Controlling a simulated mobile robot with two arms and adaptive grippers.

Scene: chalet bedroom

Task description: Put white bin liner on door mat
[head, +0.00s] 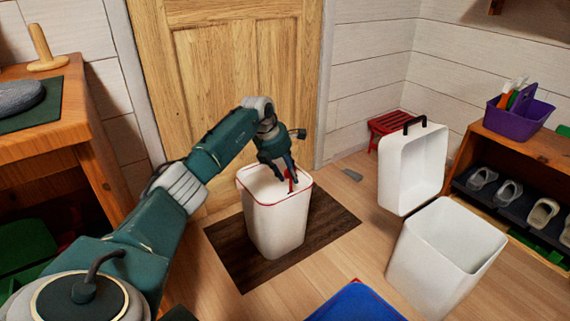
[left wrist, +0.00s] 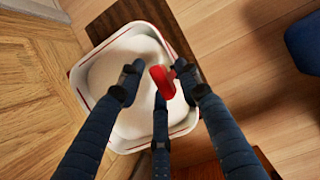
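The white bin liner (head: 275,225) is an open white bucket with a red rim and a red handle. It stands upright on the dark brown door mat (head: 228,256) in front of the door. My left gripper (head: 284,178) is over its opening, by the red handle. In the left wrist view, the liner (left wrist: 98,62) lies below the spread fingers of my left gripper (left wrist: 158,85). The red handle (left wrist: 163,80) is between the fingers, close to the right one, with a gap to the left one. The door mat (left wrist: 118,18) shows beyond the rim. My right gripper is not in view.
A larger white bin (head: 430,258) with its lid (head: 412,170) raised stands right of the mat. A red stool (head: 392,127) is behind it. A shoe rack (head: 515,205) is at right, a wooden cabinet (head: 90,140) at left. A blue object (head: 355,302) is in front.

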